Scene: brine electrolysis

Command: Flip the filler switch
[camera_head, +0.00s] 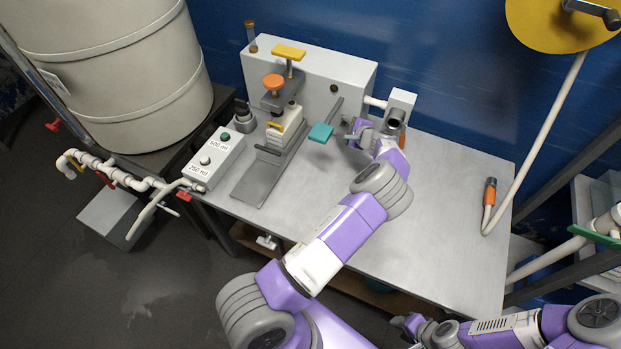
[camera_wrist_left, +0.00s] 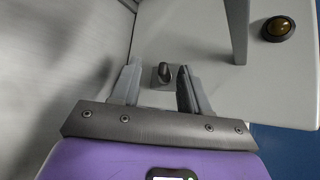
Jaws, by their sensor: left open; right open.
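The filler (camera_head: 335,75) is a white box at the back of the metal table. Its switch (camera_wrist_left: 163,72) is a small dark toggle on a grey plate, seen in the left wrist view. My left gripper (camera_head: 352,136) is at the filler's right front, beside the teal paddle. In the left wrist view my left gripper (camera_wrist_left: 158,85) is open, with the toggle showing between its fingertips. Contact with the toggle cannot be told. In the head view the gripper and wrist hide the switch. My right gripper (camera_head: 405,322) is low at the right, open, away from the filler.
A teal paddle (camera_head: 320,133) on a grey lever and a round amber button (camera_wrist_left: 278,28) are close by. A control box (camera_head: 213,160) with two buttons sits at the table's left. A hose with an orange nozzle (camera_head: 490,190) lies at the right. The table's middle right is clear.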

